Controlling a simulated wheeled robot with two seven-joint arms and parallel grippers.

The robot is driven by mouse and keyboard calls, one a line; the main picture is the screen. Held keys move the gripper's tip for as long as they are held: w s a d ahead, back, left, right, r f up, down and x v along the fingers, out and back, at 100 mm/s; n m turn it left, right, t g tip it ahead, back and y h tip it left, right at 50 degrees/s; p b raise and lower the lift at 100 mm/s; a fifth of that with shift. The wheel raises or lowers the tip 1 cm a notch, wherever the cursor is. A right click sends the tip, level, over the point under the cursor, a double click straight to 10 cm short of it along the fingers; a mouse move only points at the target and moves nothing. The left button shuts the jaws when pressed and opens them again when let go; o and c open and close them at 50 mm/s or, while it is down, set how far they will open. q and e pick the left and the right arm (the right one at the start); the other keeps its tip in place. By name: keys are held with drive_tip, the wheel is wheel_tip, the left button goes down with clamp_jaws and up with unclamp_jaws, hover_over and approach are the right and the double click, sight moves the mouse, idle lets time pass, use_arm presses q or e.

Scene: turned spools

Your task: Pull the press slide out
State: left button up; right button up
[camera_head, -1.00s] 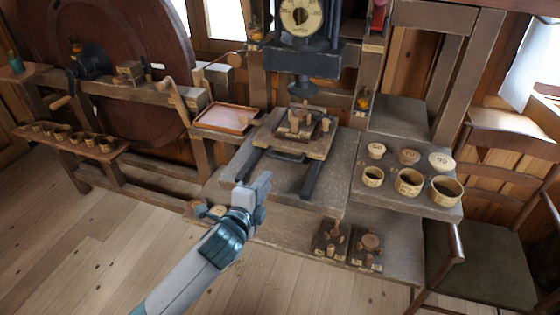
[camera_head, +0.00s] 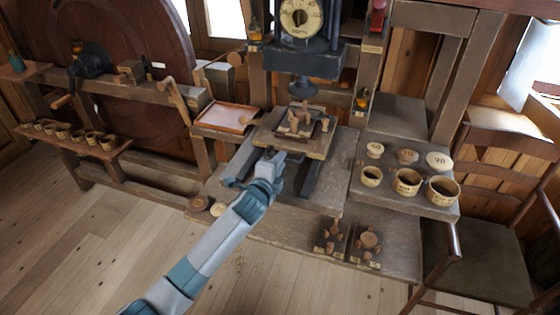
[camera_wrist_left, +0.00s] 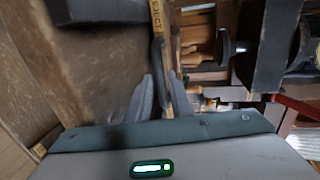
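The press slide (camera_head: 309,146) is a wooden board on dark rails under the press head (camera_head: 303,88). It carries a dark block with turned wooden pegs (camera_head: 302,122). My left gripper (camera_head: 273,158) is at the slide's front left edge. My right gripper is out of view.
Several cups (camera_head: 408,181) and round lids stand on the bench at right. Two small peg blocks (camera_head: 333,237) sit on the lower front ledge. A pinkish tray (camera_head: 226,117) is left of the slide. A chair (camera_head: 485,255) stands at far right.

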use_arm(q)
drive_tip(key=shift+w+d, duration=0.1)
drive_tip(key=shift+w, duration=0.1)
drive_tip(key=shift+c, duration=0.4)
clamp_jaws()
drive_tip(key=shift+s+f, duration=0.1)
drive_tip(key=shift+s, duration=0.05)
